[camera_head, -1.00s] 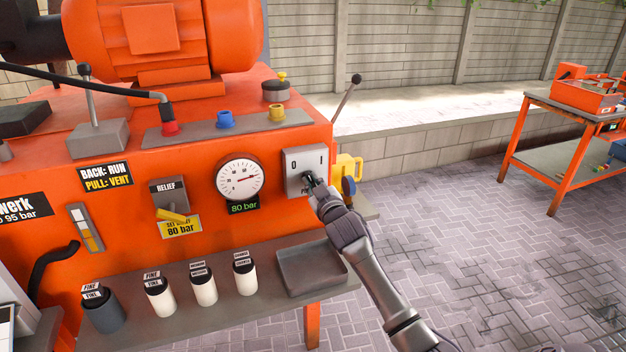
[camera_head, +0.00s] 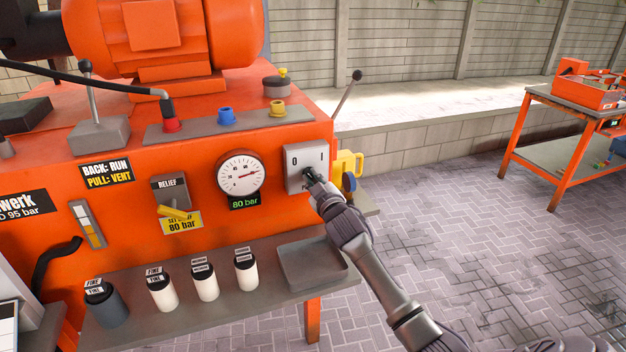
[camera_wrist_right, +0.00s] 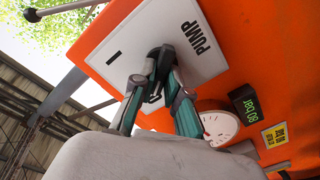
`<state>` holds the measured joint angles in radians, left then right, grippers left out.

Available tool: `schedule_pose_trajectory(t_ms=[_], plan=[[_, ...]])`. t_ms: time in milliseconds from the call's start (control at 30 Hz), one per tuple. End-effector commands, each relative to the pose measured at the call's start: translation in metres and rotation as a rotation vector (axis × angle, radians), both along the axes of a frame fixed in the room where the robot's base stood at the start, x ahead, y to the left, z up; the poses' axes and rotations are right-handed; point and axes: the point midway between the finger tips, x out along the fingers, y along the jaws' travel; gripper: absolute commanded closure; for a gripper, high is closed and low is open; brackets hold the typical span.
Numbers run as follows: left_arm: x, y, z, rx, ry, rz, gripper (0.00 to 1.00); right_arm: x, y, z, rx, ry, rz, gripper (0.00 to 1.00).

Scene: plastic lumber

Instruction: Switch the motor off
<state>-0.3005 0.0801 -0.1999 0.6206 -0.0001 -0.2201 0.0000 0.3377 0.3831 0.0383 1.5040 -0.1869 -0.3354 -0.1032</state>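The motor (camera_head: 150,35) is a large orange housing on top of the orange power unit. Its grey switch plate (camera_head: 296,156) on the front face reads 0 on the left and I on the right. My right gripper (camera_head: 309,175) is at the lower middle of this plate. In the right wrist view the fingers of the gripper (camera_wrist_right: 160,62) come close together against the white plate (camera_wrist_right: 195,32), marked PUMP and I. They appear shut on the switch knob, a dark part between the tips, mostly hidden. The knob's pointing direction is unclear. My left gripper is out of view.
A pressure gauge (camera_head: 240,174) over an 80 bar display (camera_head: 244,201) is left of the plate. A yellow part (camera_head: 349,166) sticks out just right of it. Below is a grey shelf (camera_head: 190,323) with several canisters and an empty tray (camera_head: 311,265).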

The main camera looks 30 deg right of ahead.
Motion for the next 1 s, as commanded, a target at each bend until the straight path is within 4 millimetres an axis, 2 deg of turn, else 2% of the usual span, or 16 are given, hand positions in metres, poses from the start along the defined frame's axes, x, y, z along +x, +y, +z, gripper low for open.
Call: schedule_pose_trajectory(t_ms=[33,133,433,567,667,1000], plan=[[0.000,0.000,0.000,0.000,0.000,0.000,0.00,0.000,0.000,-0.001,-0.002,0.002,0.000,0.78],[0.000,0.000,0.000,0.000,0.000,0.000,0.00,0.000,0.000,-0.001,-0.001,0.002,0.000,0.62],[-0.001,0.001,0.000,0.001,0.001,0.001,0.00,-0.001,0.000,0.000,0.001,0.001,-0.001,0.61],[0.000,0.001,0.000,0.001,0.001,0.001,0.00,-0.008,0.002,-0.001,0.001,0.001,0.000,0.61],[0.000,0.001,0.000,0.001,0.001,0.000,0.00,-0.022,0.005,-0.001,0.001,0.001,0.000,0.61],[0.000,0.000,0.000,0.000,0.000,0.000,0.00,-0.090,0.022,-0.001,0.001,0.002,0.001,0.61]])
